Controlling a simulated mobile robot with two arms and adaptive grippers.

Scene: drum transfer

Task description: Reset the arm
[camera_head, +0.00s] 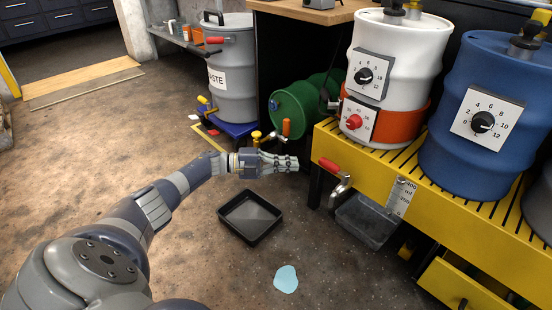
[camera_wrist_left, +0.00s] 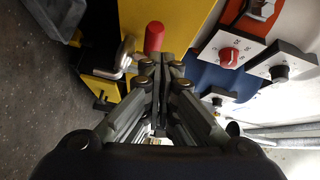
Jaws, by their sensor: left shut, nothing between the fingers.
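My left arm reaches in from the left in the head view. Its gripper (camera_head: 290,163) is shut and empty, held in the air above the floor near the left end of the yellow drum stand (camera_head: 380,175). The left wrist view shows the closed fingers (camera_wrist_left: 164,62) close together, with a red tap handle (camera_wrist_left: 154,37) and metal spout just beyond them. In the head view the red tap handle (camera_head: 329,165) is a little to the right of the fingertips; they look apart. My right gripper is not in view.
A white drum (camera_head: 400,60) and a blue drum (camera_head: 480,150) stand on the yellow stand. A black tray (camera_head: 250,218) and a light blue puddle (camera_head: 286,279) lie on the floor below. Floor at left is open.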

